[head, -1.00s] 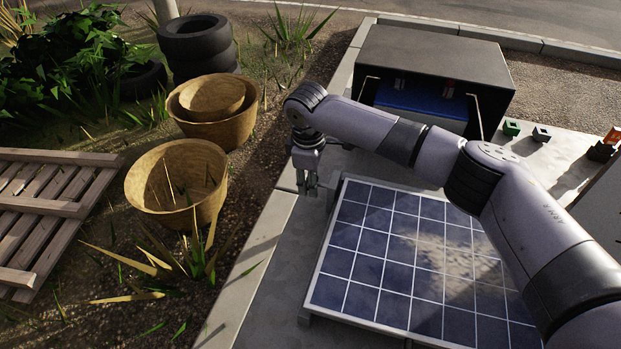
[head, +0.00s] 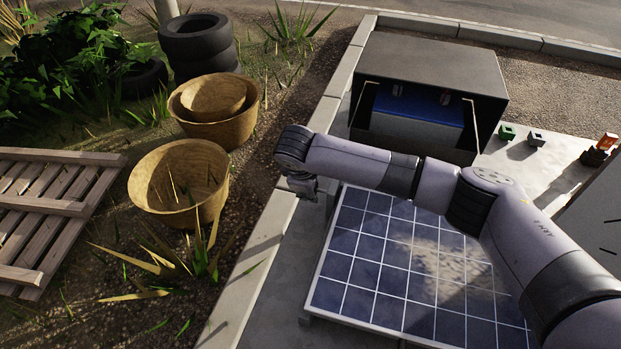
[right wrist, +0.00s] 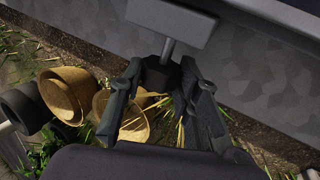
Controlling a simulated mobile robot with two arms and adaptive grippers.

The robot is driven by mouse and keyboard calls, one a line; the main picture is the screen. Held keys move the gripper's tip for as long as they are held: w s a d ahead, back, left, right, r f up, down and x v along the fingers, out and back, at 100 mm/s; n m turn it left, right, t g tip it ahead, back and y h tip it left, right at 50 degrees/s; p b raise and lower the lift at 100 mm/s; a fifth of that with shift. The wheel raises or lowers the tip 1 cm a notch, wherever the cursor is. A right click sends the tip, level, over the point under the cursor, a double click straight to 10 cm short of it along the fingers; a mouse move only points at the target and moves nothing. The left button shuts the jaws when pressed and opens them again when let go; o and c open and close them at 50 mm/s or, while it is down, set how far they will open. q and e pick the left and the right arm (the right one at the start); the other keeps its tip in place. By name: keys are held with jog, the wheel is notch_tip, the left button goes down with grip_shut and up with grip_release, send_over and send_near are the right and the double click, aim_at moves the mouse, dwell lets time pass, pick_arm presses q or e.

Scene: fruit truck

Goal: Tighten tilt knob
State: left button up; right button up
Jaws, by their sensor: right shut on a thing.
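The tilt knob (right wrist: 158,76) is a small dark knob in the right wrist view, on a grey rod below a flat grey block (right wrist: 172,20). My right gripper (right wrist: 161,70) has its fingers on both sides of the knob and is shut on it. In the head view my right gripper (head: 304,187) shows small at the left edge of the solar panel (head: 385,268), partly covered by my wrist. The knob cannot be made out there. The panel is tilted, blue, with a white grid and frame. My left gripper is not in view.
Two woven baskets (head: 150,190) (head: 235,125), stacked tires (head: 195,50) and a wooden pallet (head: 50,215) are on the ground at left. A concrete curb (head: 255,255) runs between.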

jog(key=shift+s+a+t+p, duration=0.15)
jog(key=shift+t+p, duration=0.2)
jog(key=shift+t, duration=0.35)
jog(key=shift+f+t+h+p, duration=0.1)
jog(key=shift+t+h+p, duration=0.2)
jog(key=shift+t+h, duration=0.5)
jog(key=shift+t, duration=0.3)
jog(key=o, duration=1.1)
